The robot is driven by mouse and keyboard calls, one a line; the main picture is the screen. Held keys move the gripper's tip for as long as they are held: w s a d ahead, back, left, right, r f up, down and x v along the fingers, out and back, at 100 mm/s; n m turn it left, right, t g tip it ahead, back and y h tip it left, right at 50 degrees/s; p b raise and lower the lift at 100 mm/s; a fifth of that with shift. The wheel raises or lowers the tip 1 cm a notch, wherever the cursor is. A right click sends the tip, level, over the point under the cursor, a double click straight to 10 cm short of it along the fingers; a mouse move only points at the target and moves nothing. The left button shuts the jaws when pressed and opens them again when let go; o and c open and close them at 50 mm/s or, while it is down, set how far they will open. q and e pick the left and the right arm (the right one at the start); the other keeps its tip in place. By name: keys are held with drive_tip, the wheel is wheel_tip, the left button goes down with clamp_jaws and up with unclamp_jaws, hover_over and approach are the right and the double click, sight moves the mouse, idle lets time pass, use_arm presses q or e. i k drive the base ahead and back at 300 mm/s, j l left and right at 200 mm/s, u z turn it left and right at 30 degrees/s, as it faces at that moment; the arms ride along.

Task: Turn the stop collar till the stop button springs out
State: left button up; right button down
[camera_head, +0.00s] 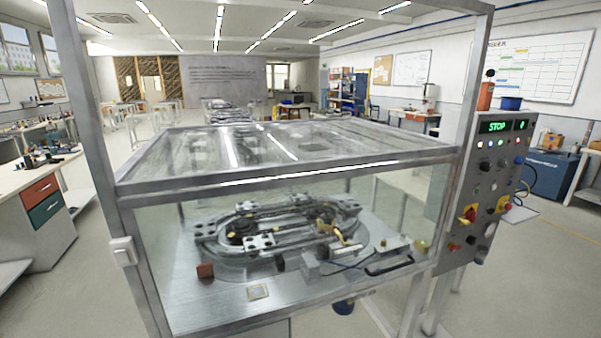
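A control panel (485,190) is mounted at the right of the glass enclosure. Its green display (497,127) reads STOP. Neither of my grippers is in view.
A glass enclosure (290,183) with a metal frame fills the middle, with a ring track (280,228) inside. A red and green drawer cabinet (42,205) stands at the left. A blue cabinet (548,177) stands behind the panel at the right.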

sight(503, 203)
drive_tip(key=z, duration=1.45)
